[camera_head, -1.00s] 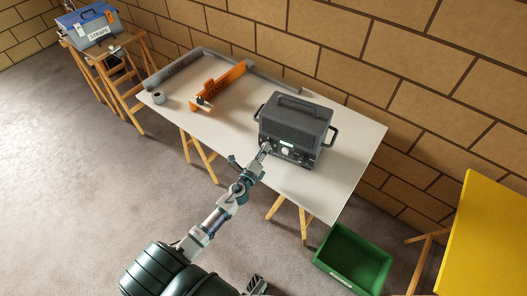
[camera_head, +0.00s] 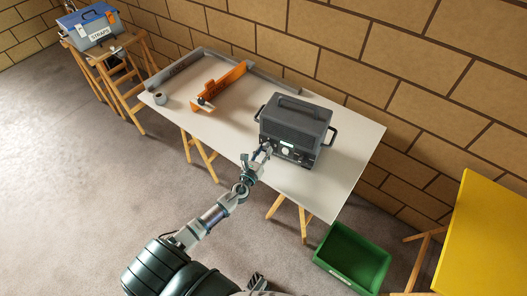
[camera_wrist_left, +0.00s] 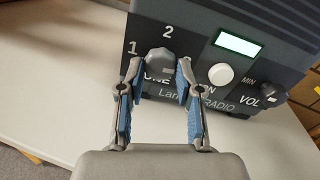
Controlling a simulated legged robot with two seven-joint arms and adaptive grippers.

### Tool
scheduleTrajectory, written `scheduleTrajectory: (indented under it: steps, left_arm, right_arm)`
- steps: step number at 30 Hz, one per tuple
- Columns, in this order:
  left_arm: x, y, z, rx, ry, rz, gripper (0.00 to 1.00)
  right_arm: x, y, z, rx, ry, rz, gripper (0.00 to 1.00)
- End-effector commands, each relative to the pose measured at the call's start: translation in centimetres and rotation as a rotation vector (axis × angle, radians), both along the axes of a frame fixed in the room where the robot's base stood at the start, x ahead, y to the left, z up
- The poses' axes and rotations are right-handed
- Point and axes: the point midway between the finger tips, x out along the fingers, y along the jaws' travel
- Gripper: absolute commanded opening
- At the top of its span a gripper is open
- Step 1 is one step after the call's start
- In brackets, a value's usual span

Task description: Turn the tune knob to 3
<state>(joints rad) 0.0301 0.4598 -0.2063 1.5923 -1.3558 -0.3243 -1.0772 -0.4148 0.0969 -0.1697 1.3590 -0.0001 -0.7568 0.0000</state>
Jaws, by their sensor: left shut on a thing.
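The dark grey radio (camera_head: 292,122) stands on the white table with its front panel toward me. My left gripper (camera_head: 265,149) is at the panel. In the left wrist view, its blue-padded fingers (camera_wrist_left: 160,85) are on both sides of the knob, shut on it. The fingers hide part of the TUNE label.
On the radio panel, a white button (camera_wrist_left: 220,74), a lit display (camera_wrist_left: 237,43) and the volume knob (camera_wrist_left: 273,93) lie right of the tune knob. An orange tool (camera_head: 222,84) and a tape roll (camera_head: 160,98) lie left on the table (camera_head: 200,125). A green crate (camera_head: 352,258) stands below.

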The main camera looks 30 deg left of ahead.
Motion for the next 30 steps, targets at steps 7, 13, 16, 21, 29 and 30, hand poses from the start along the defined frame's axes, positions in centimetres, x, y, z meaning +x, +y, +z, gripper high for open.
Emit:
scheduleTrajectory:
  steps: [7, 13, 16, 21, 29, 30]
  left_arm:
    - [-0.21, -0.11, -0.66, 0.081, 0.022, -0.004, 0.00]
    - [-0.21, -0.11, -0.67, 0.104, 0.025, -0.004, 0.00]
    - [-0.20, -0.11, -0.67, 0.106, 0.024, -0.004, 0.00]
    - [-0.20, -0.12, -0.65, 0.105, 0.024, -0.004, 0.00]
    - [-0.12, -0.08, -0.41, 0.104, 0.020, -0.003, 0.60]
    - [-0.10, -0.06, -0.35, 0.104, 0.019, -0.003, 0.60]
  right_arm:
    - [0.08, -0.04, -0.55, -0.001, -0.003, 0.001, 0.00]
    - [-0.15, -0.08, -0.74, -0.001, -0.003, 0.001, 0.00]
    - [-0.32, -0.09, -0.84, 0.000, -0.001, 0.001, 0.00]
    - [-0.63, -0.12, -0.90, -0.001, 0.005, 0.001, 0.00]
    - [-0.76, -0.16, -0.86, -0.002, 0.008, 0.000, 0.00]
    - [-0.71, -0.16, -0.82, -0.001, 0.007, 0.000, 0.00]
